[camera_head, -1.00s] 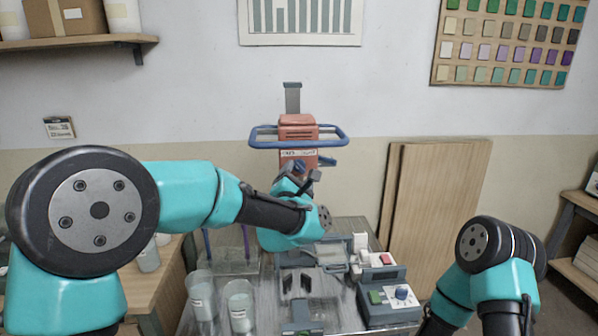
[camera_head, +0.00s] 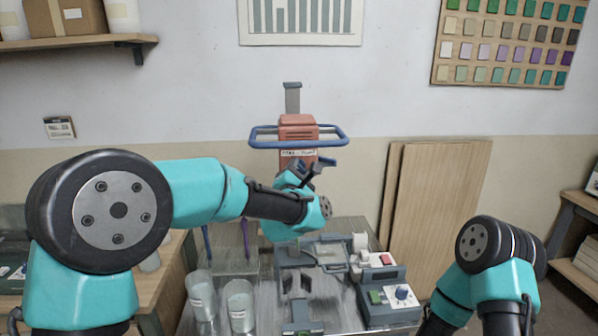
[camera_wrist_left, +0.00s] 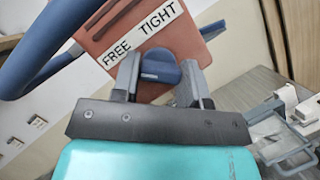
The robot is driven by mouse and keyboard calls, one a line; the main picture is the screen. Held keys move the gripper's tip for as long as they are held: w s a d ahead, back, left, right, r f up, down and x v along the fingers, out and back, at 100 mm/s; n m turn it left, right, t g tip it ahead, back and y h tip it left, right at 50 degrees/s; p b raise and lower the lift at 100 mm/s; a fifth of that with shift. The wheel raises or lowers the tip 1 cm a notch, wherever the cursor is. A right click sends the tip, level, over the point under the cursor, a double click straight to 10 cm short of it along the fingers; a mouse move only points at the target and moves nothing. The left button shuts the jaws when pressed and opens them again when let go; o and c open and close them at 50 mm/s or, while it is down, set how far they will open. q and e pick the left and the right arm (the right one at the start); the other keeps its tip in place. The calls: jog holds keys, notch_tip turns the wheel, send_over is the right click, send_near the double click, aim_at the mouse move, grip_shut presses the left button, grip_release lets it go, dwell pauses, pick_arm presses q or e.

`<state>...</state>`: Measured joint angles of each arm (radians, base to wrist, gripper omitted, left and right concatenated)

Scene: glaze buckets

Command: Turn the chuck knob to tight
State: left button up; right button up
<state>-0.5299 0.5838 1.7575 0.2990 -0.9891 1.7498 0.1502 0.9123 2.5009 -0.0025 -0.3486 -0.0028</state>
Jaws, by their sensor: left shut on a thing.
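The blue chuck knob (camera_wrist_left: 160,68) sits on the front of the red mixer head (camera_head: 298,130), under a white label strip (camera_wrist_left: 144,32) reading FREE and TIGHT. In the wrist view the knob lies below the strip, nearer the word TIGHT. My left gripper (camera_wrist_left: 160,78) is shut on the knob, one finger on each side. In the head view my left wrist and gripper (camera_head: 310,172) are at the lower front of the mixer head and largely hide the knob. My right arm shows at the lower right, with its gripper out of view.
A blue guard bar (camera_head: 258,136) rings the mixer head. Below are a grey control box (camera_head: 390,299) with a dial and buttons, and two clear cups (camera_head: 240,300). Wooden boards (camera_head: 440,195) lean on the wall to the right.

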pick_arm(q)
jog(key=shift+c, duration=0.7)
jog(key=shift+m, duration=0.5)
jog(key=m+g+h, duration=0.1)
jog(key=m, duration=0.1)
jog(key=shift+r+m, duration=0.1)
jog(key=shift+m, duration=0.3)
jog(key=m+g, duration=0.2)
jog(key=m, duration=0.3)
jog(key=shift+a+r+m, duration=0.1)
jog(key=shift+m, duration=0.3)
jog(key=shift+m+g, duration=1)
jog(key=shift+m, duration=1)
jog(key=shift+r+m+g+y, duration=0.1)
jog(key=shift+m+g+y, duration=0.65)
jog(key=shift+m, duration=0.75)
jog(key=shift+m+y, duration=0.35)
jog(key=shift+m, duration=0.05)
